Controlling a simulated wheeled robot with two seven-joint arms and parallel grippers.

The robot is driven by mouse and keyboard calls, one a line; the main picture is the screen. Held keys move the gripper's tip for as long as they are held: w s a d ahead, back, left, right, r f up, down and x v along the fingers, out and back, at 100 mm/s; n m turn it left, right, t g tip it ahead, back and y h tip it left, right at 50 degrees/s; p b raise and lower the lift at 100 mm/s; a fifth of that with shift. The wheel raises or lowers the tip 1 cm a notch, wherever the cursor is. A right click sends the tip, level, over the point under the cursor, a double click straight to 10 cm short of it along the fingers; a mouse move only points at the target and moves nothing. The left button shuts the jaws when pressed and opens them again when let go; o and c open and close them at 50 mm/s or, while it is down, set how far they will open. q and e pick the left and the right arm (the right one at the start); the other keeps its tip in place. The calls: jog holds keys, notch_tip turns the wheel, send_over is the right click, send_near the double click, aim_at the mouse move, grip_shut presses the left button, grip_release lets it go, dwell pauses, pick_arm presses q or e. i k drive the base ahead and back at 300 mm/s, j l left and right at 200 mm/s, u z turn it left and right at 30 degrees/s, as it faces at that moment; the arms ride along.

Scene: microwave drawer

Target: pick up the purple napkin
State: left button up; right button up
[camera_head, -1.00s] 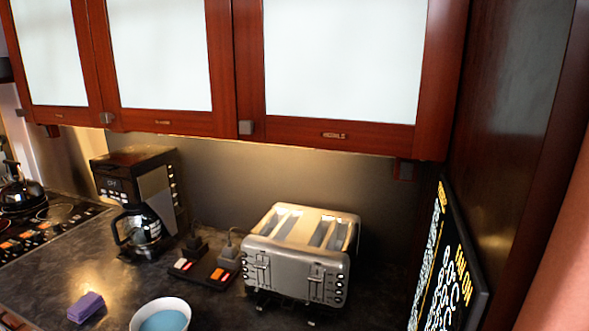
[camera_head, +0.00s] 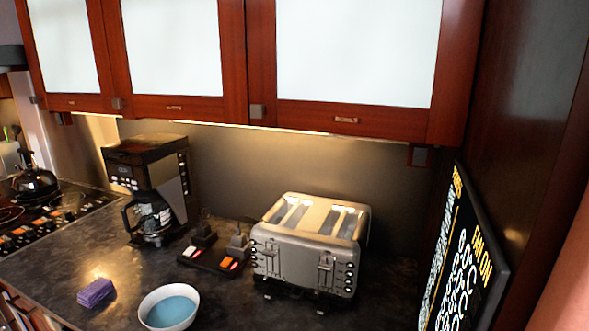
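The purple napkin (camera_head: 96,292) lies folded on the dark countertop (camera_head: 62,262), near its front edge at the lower left. It is just left of a white bowl with blue contents (camera_head: 169,308). Neither of my grippers shows in the head view.
A coffee maker (camera_head: 147,190), a power strip with plugs (camera_head: 213,254) and a silver toaster (camera_head: 310,250) stand behind the napkin. A stove with a kettle (camera_head: 35,180) is at the left. A black sign (camera_head: 465,260) stands at the right. Cabinets (camera_head: 345,120) hang above.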

aim_at(92, 294)
jog(key=u, duration=1.35)
